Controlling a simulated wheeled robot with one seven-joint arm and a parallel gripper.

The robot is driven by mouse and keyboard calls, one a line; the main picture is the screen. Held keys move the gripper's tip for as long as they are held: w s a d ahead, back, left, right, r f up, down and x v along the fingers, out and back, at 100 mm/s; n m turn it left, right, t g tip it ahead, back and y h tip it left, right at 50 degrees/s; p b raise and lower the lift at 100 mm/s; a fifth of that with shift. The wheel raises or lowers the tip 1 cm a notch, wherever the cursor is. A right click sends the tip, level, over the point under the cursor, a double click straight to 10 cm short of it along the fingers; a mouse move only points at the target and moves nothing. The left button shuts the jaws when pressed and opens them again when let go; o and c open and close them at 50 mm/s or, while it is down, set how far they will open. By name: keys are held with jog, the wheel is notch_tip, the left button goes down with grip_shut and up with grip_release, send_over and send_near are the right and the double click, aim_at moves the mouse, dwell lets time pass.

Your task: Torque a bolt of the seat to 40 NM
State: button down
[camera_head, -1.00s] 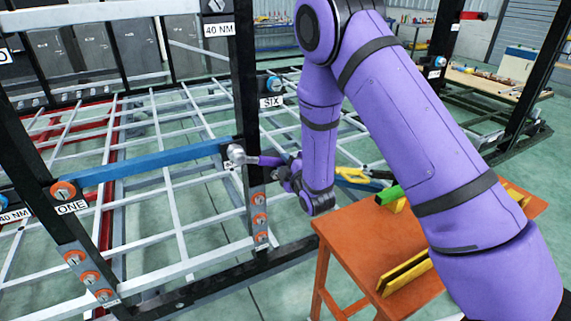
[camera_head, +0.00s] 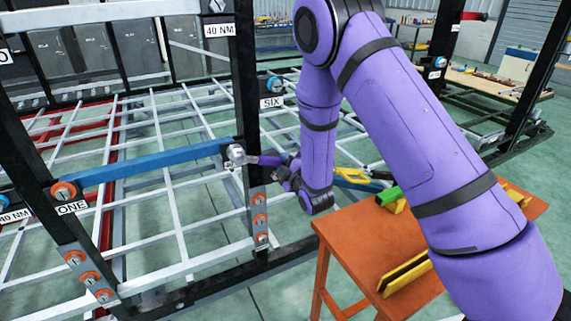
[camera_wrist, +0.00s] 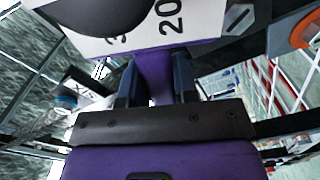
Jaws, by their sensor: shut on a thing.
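My gripper (camera_head: 284,171) is shut on a purple-handled tool with a pale grey head (camera_head: 236,154), which looks like a torque wrench. The head is against the black post (camera_head: 246,95) at the right end of the blue seat beam (camera_head: 150,163); the bolt there is hidden behind it, so I cannot tell whether it sits on it. In the wrist view my gripper's fingers (camera_wrist: 156,78) are around the purple handle (camera_wrist: 154,72), below a white scale plate (camera_wrist: 185,22) marked 20. An orange-ringed bolt (camera_head: 64,191) labelled ONE shows at the beam's left end.
Several orange-ringed bolts sit lower on the posts, and a blue one (camera_head: 274,84) is near the SIX label (camera_head: 271,102). An orange table (camera_head: 370,240) with yellow and green tools stands at the right. A white lattice chassis (camera_head: 190,210) lies behind the posts.

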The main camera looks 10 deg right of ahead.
jog(key=shift+w+a, duration=0.15)
jog(key=shift+w, duration=0.35)
dwell(0.4)
jog(key=c, duration=1.5)
grip_release()
jog(key=shift+c, duration=0.2)
grip_shut()
